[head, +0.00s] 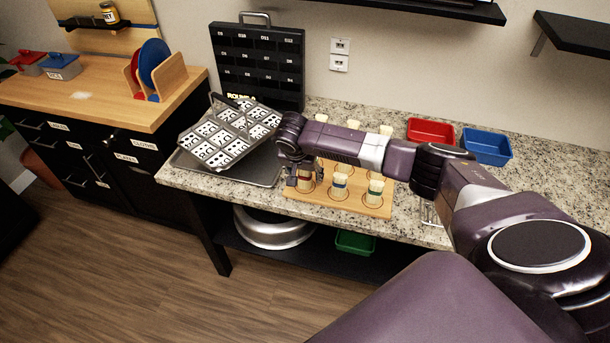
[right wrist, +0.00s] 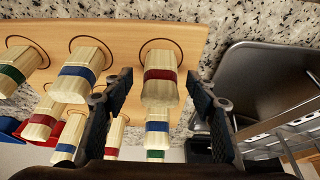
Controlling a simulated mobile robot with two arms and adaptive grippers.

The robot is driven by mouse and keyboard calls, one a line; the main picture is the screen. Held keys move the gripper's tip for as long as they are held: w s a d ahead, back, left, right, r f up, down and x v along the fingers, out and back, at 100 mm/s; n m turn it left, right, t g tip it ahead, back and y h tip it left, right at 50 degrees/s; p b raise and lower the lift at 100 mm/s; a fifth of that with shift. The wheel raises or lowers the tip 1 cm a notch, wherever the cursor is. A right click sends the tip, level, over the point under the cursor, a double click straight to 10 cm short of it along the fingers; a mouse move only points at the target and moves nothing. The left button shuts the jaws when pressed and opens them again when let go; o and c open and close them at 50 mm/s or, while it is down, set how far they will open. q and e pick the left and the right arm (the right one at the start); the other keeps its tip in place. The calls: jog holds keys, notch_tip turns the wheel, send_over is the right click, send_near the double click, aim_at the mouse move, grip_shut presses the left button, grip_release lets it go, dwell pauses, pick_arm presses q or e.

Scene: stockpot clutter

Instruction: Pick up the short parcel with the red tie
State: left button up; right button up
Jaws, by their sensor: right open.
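A pale wooden parcel with a red tie (right wrist: 161,76) stands on the wooden board (right wrist: 120,48) in the right wrist view. My right gripper (right wrist: 160,100) is open, with one finger on each side of this parcel and a gap visible at both sides. In the head view my right gripper (head: 302,182) is over the front left corner of the board and partly hides that parcel. Other red-tied parcels show in the wrist view, one at left (right wrist: 42,122) and one lower (right wrist: 114,135); their heights are hard to compare. My left gripper is not in view.
Parcels with blue (head: 340,186) and green (head: 375,190) ties stand beside it on the board. A metal tray (head: 187,162) with a tilted card rack (head: 225,135) lies left. Red (head: 430,130) and blue (head: 488,146) bins stand at the back right.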

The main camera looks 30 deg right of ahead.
jog(key=shift+w+d+f, duration=0.15)
jog(key=shift+d+f, duration=0.05)
jog(key=shift+f, duration=0.45)
jog(key=shift+c, duration=0.2)
jog(key=c, duration=1.3)
jog(key=shift+o, duration=0.2)
jog(key=shift+r, duration=0.1)
